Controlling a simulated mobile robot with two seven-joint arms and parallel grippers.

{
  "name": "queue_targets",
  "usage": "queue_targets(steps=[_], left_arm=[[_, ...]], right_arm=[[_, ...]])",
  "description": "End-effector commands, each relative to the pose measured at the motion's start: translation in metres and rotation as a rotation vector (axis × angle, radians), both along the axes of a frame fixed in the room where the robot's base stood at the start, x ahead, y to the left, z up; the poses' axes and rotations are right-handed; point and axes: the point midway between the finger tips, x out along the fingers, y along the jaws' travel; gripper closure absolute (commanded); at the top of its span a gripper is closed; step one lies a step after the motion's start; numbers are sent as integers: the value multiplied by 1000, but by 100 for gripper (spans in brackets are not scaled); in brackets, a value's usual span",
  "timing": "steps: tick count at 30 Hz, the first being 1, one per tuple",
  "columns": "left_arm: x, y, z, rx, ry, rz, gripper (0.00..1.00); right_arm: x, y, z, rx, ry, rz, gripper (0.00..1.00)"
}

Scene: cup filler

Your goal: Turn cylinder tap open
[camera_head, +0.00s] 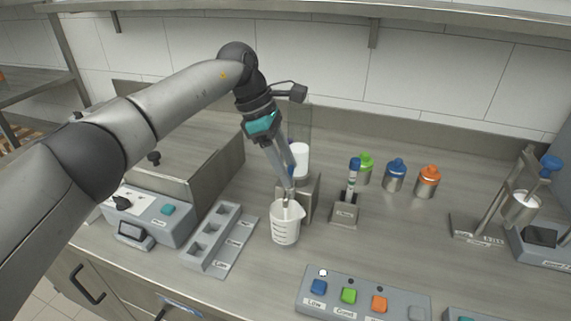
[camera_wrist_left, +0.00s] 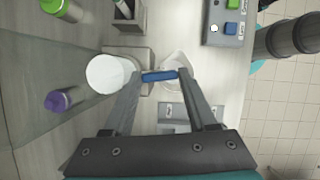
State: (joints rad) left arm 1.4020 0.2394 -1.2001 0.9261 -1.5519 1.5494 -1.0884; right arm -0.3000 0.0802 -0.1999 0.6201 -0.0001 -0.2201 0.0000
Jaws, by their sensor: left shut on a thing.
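My left gripper (camera_head: 288,194) reaches down from above, its fingers at the tap in front of the white cylinder (camera_head: 299,160). In the left wrist view the gripper (camera_wrist_left: 158,76) is shut on the blue tap handle (camera_wrist_left: 158,76), which lies crosswise between the fingertips. The white round top of the cylinder (camera_wrist_left: 110,74) is just left of the handle there. A white beaker (camera_head: 285,226) with markings stands upright in front of the cylinder's stand, below the fingers. In the wrist view the beaker (camera_wrist_left: 178,60) is partly hidden by the handle and fingers. My right gripper is not in view.
A grey slotted rack (camera_head: 235,240) and a device with a dark knob (camera_head: 122,202) stand left. A button panel (camera_head: 365,297) lies in front. Bottles with green, blue (camera_head: 396,174) and orange lids stand right. A small holder (camera_head: 345,214) carries a blue-capped tube.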

Motion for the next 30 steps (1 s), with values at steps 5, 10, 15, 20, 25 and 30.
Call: queue_targets(steps=[5,10,15,20,25,30], left_arm=[[-2,-3,1,2,-2,-17,98],[-2,-3,1,1,-2,-18,29],[-2,-4,2,-1,-3,-15,12],[-1,-4,2,-4,-5,-13,12],[-1,-5,2,-6,-6,-12,12],[-1,-6,7,-7,-8,-11,12]], right_arm=[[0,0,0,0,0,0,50],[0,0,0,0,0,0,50],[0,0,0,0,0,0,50],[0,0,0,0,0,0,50],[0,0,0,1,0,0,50],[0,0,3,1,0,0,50]])
